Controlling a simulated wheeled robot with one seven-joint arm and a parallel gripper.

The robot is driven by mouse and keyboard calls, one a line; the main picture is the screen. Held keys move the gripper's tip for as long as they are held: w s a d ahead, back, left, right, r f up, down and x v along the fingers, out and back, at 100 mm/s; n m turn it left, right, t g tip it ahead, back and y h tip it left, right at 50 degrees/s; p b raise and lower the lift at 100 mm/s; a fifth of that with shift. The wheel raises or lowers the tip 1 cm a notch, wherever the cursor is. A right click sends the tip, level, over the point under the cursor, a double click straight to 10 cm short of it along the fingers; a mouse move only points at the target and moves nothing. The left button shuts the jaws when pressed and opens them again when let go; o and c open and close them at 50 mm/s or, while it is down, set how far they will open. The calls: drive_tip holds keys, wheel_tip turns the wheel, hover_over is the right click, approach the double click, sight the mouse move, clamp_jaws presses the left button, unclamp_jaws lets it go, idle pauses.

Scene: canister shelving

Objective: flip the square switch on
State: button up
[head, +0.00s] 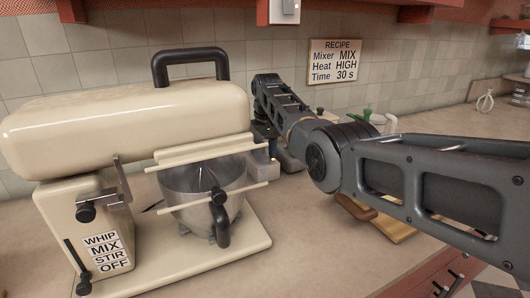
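My arm reaches in from the right and bends down behind the mixer. My gripper (266,138) is dark, low and partly hidden behind the mixer's right side, below and apart from the wall switch. Its fingertips do not show clearly, so I cannot tell if it is open or shut.
A large cream mixer (120,125) with a black handle, levers and a metal bowl (190,180) fills the left of the counter. A recipe sign (335,62) hangs on the wall. A wooden board (393,228) lies under my arm. The front middle counter (330,265) is clear.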

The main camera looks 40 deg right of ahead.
drive_tip(key=shift+o, duration=1.2)
drive_tip(key=shift+r, duration=0.15)
wheel_tip(320, 180, up, 8)
drive_tip(key=b, duration=0.1)
drive_tip(key=shift+s+f, duration=0.25)
